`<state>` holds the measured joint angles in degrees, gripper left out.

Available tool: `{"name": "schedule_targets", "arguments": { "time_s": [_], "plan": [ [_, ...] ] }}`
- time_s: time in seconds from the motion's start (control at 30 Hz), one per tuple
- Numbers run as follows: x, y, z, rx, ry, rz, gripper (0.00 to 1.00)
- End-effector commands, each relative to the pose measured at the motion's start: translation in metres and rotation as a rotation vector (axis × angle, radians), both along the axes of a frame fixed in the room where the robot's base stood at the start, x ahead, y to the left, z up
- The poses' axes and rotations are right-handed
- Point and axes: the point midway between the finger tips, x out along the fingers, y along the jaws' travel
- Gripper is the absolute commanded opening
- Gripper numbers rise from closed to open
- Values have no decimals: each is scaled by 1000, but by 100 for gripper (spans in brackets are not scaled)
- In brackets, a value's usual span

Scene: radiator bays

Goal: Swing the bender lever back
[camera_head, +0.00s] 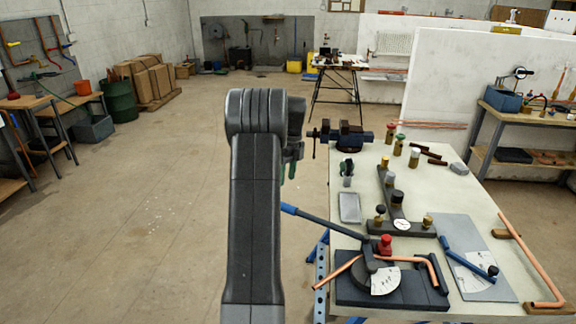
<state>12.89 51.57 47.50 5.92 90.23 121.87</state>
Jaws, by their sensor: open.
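The tube bender (388,289) sits on a dark base plate at the near edge of the right-hand workbench. Its lever (325,225) has a blue grip and points to the left, past the bench edge, rising slightly away from the pivot. A white scale dial and a red knob (385,244) are on the bender. A copper tube (405,259) runs through it, with one end bending down at the right. My gripper (291,168) is mostly hidden behind my arm, left of the bench and beyond the lever's grip, apart from it. Little of its jaws shows.
The workbench (455,205) also holds a vise (346,136), a dark fitting rig (393,204), a small tray (350,208), a grey plate (478,275) with a blue-handled tool, and a bent copper pipe (532,262). The floor left of my arm is clear.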

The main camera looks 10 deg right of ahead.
Motion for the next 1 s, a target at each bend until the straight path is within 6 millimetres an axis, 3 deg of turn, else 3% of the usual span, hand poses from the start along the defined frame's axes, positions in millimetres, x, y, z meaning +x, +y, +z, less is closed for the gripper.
{"name": "schedule_targets", "arguments": {
  "time_s": [0.2, 0.4, 0.77, 1.0],
  "plan": [
    [5, -5, 34, -1, -2, -1, 49],
    [6, -6, 44, -1, -1, -1, 49],
    [6, -6, 41, 0, 0, -1, 49],
    [1, -1, 12, 1, 5, 1, 49]
  ]
}}
